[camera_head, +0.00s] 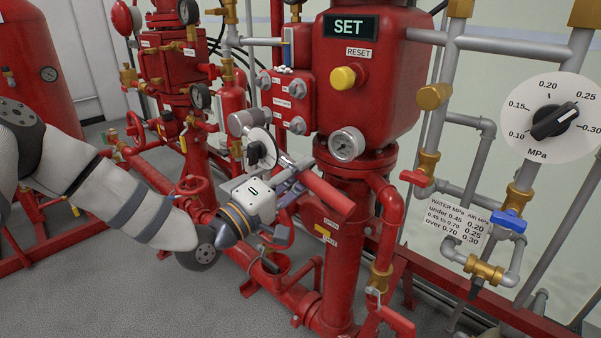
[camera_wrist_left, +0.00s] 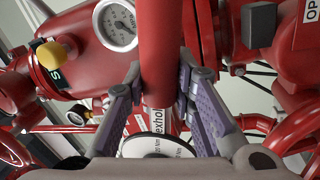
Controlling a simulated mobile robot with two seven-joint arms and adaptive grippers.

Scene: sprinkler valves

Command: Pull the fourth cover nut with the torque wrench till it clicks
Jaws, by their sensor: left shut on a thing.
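The torque wrench shows a red handle (camera_head: 328,196) and a grey head (camera_head: 240,122) at the lower left of the red cover (camera_head: 283,103). A white dial sits along it. My left gripper (camera_head: 296,180) is shut on the wrench. In the left wrist view, the red bar (camera_wrist_left: 160,55) runs between its purple-grey fingers, with a white scale disc (camera_wrist_left: 157,147) below. Cover nuts show at the upper left (camera_head: 264,80) and lower right (camera_head: 297,125). The nut under the wrench head is hidden. My right gripper is out of view.
A red valve body (camera_head: 365,85) with a yellow reset knob (camera_head: 342,78) and pressure gauge (camera_head: 346,144) stands right of the wrench. Red pipes lie below my left gripper. A large MPa dial (camera_head: 552,117) is at right. Grey floor is free at lower left.

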